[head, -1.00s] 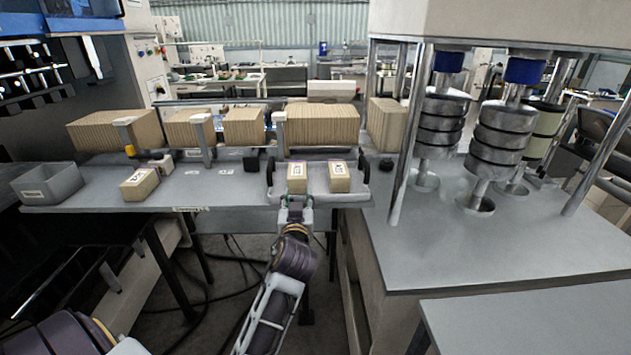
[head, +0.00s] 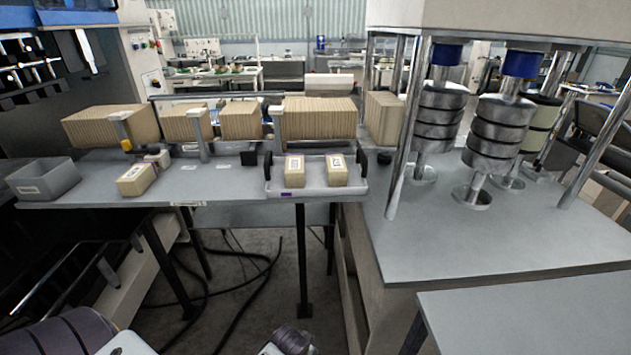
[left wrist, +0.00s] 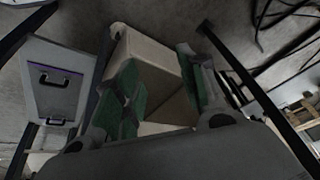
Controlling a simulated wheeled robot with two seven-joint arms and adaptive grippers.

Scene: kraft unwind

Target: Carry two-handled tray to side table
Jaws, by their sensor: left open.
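The two-handled tray (head: 312,190) is pale grey and sits level at the right end of the grey bench, with dark upright handles at its left and right ends. Two small labelled tan boxes (head: 294,172) (head: 337,171) stand in it. No gripper touches the tray in the head view. A bare grey tabletop (head: 540,315), possibly the side table, is at the lower right. My left gripper (left wrist: 162,88) is open in the left wrist view, its green-padded fingers apart. A beige block-like body shows beyond them; I cannot tell whether it is close. My right gripper is not in view.
The bench also holds a grey bin (head: 45,181), a tan box (head: 136,179) and rows of brown cardboard stacks (head: 320,120). A machine with metal posts and rollers (head: 437,125) stands right of the tray. Cables (head: 245,285) lie on the floor below.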

